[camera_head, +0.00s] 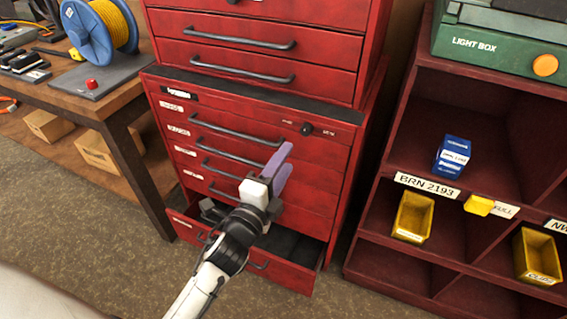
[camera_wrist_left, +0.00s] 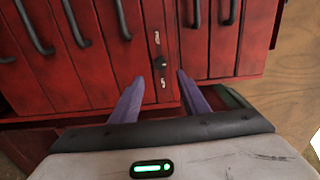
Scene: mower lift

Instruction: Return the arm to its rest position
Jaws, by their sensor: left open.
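My left gripper (camera_head: 279,172) is in front of the red tool cabinet (camera_head: 335,150), above its open bottom drawer (camera_head: 285,270). Its two purple fingers are spread and nothing shows between them. In the left wrist view the gripper (camera_wrist_left: 158,92) faces the red drawer fronts (camera_wrist_left: 100,50) and their dark bar handles. The arm hides part of the open drawer. My right gripper is in neither view.
A workbench (camera_head: 95,108) with a blue cable reel (camera_head: 88,38) stands at the left. A dark red shelf (camera_head: 400,170) with yellow bins (camera_head: 413,217) and a blue box (camera_head: 452,157) stands at the right. The open drawer juts out over the floor.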

